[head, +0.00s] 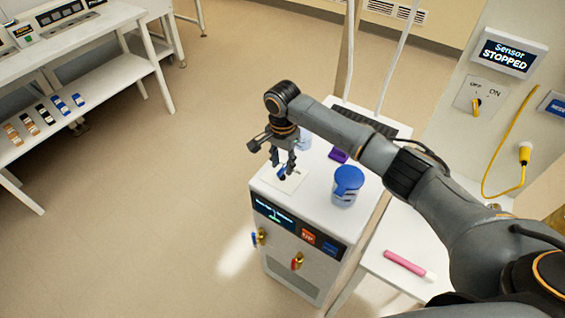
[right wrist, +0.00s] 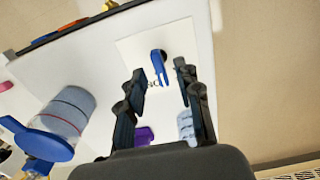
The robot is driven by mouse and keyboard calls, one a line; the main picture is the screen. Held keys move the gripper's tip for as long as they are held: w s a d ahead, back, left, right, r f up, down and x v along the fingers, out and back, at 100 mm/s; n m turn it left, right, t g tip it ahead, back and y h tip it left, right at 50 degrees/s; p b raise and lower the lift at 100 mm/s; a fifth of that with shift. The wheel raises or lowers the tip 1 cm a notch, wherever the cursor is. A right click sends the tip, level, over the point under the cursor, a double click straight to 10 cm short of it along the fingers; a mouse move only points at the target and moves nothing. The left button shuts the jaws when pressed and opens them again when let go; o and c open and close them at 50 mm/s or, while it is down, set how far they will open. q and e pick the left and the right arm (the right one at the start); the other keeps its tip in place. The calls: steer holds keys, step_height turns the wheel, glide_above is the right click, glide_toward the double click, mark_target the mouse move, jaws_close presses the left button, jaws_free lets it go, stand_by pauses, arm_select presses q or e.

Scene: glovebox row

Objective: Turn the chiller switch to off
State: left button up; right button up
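The chiller is a white box unit (head: 345,218) with a dark front display strip whose small text I cannot read. A blue switch handle (head: 282,175) sits on a pale square plate on its top, at the left. My right gripper (head: 283,162) points down at this handle and partly covers it. In the right wrist view the blue handle (right wrist: 159,66) shows in the gap of the right gripper (right wrist: 160,80). Its dark fingers are open, apart on either side, with no clear contact. The plate's markings are mostly hidden or unreadable. My left gripper is not in view.
A blue-lidded jar (head: 346,188) and a purple item (head: 338,155) stand on the chiller top. Brass valves (head: 297,261) stick out of its front. A wall panel at right has a yellow OFF/ON switch (head: 476,106) under a "Sensor STOPPED" display (head: 510,54). A pink tube (head: 405,264) lies nearby.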

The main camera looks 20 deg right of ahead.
steer(key=shift+f, duration=0.6)
jaws_close()
steer(key=shift+r+n+p, duration=0.2)
steer(key=shift+n+p, duration=0.8)
steer(key=shift+p, duration=0.2)
steer(key=shift+n+p, duration=0.7)
steer(key=shift+n, duration=0.3)
steer(key=shift+f+n+p, duration=0.15)
steer(key=shift+n+p, duration=0.35)
steer(key=shift+n, duration=0.5)
